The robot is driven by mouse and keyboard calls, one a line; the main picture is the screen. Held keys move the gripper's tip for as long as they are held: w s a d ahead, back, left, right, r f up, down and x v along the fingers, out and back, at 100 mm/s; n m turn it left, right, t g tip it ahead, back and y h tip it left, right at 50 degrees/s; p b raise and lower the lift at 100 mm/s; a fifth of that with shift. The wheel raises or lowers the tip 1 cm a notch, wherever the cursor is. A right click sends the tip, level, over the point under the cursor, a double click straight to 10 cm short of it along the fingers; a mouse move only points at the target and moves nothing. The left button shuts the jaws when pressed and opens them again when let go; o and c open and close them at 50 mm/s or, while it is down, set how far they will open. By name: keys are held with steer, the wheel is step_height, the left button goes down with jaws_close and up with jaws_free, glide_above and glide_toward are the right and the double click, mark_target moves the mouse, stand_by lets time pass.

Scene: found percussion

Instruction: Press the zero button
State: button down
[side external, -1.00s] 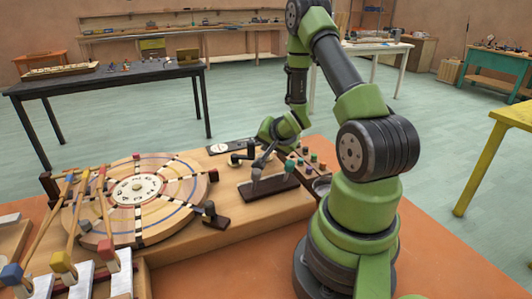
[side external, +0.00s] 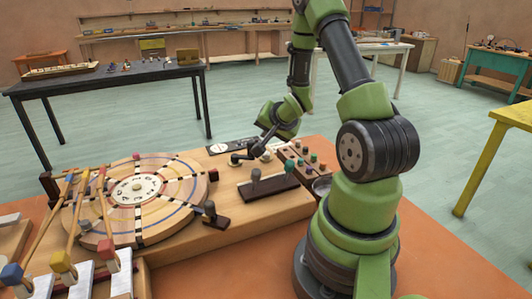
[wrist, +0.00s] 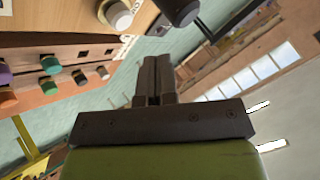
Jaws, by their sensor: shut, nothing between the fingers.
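My gripper (side external: 262,147) is shut and empty, tilted down over the back of the wooden board, near the dark knobs. In the wrist view its two dark fingers (wrist: 153,68) are together. No button marked zero can be read in either view. A small box with coloured buttons (side external: 310,172) sits right of the gripper; in the wrist view this box (wrist: 60,110) shows green, purple, orange and dark caps at the left. A cream knob (wrist: 118,14) and a dark round knob (wrist: 182,10) are at the top of the wrist view, apart from the fingers.
A round wooden disc (side external: 188,212) with coloured rings lies left on the board. A black plate with a white dial (side external: 218,149) is behind.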

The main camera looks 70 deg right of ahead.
mark_target(267, 153)
steer(key=shift+r, duration=1.45)
steer(key=shift+a+r, duration=0.1)
steer(key=w+a+r+n+y, duration=0.2)
steer(key=a+r+n, duration=0.3)
steer(key=a+r, duration=0.65)
steer(key=s+a+r+n+y, duration=0.2)
steer(key=s+a+n+y, duration=0.1)
steer(key=a, duration=0.5)
steer(key=s+a+r+n+y, duration=0.2)
steer(key=s+a+r+n, duration=0.1)
steer(key=s+a, duration=0.5)
steer(key=shift+s+a+r+n+y, duration=0.25)
steer(key=shift+a+n+y, duration=0.25)
steer(key=shift+n, duration=0.4)
